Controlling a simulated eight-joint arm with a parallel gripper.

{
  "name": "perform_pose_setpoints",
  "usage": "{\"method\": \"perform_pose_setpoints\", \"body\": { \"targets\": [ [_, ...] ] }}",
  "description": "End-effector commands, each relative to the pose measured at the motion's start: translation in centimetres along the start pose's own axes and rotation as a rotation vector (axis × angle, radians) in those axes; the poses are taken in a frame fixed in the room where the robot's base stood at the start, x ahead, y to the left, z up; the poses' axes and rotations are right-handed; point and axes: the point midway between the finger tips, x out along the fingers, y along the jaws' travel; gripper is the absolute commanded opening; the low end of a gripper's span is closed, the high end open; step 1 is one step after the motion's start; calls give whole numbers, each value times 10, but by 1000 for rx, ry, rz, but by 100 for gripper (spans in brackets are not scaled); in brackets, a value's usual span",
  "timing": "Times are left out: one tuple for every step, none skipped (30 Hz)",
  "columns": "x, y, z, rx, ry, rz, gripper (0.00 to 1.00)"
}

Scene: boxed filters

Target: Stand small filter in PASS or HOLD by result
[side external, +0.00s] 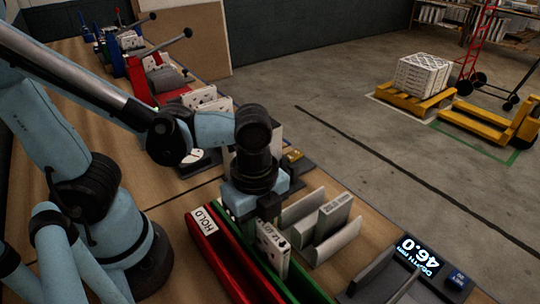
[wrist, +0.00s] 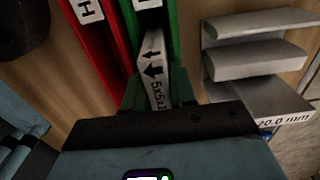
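The small white filter (side external: 273,248) stands upright, with black print and arrows on its edge. In the wrist view the filter (wrist: 154,72) lies between the walls of the green bin (wrist: 129,30). My gripper (side external: 258,212) is above this bin with its fingers against both sides of the filter, shut on it. I cannot tell whether the filter's bottom touches the bin floor. The red bin (side external: 227,258), labelled HOLD (side external: 204,219), runs alongside on the left. The green bin's label is cut off. A display (side external: 418,254) reads DEPTH mm 46.0.
A grey slotted stand (side external: 335,240) with a grey block (side external: 334,214) is close on the right of the green bin. Bare wooden table lies left of the red bin.

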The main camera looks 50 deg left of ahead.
Motion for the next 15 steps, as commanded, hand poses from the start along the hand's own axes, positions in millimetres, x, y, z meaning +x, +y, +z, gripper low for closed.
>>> {"method": "perform_pose_setpoints", "body": {
  "targets": [
    [0, 0, 0, 0, 0, 0, 31],
    [0, 0, 0, 0, 0, 0, 36],
    [0, 0, 0, 0, 0, 0, 42],
    [0, 0, 0, 0, 0, 0, 47],
    [0, 0, 0, 0, 0, 0, 51],
    [0, 0, 0, 0, 0, 0, 51],
    [0, 0, 0, 0, 0, 0, 51],
    [0, 0, 0, 0, 0, 0, 51],
    [0, 0, 0, 0, 0, 0, 51],
    [0, 0, 0, 0, 0, 0, 51],
    [0, 0, 0, 0, 0, 0, 51],
    [0, 0, 0, 0, 0, 0, 51],
    [0, 0, 0, 0, 0, 0, 51],
    [-1, 0, 0, 0, 0, 0, 51],
    [-2, 0, 0, 0, 0, 0, 51]
  ]
}}
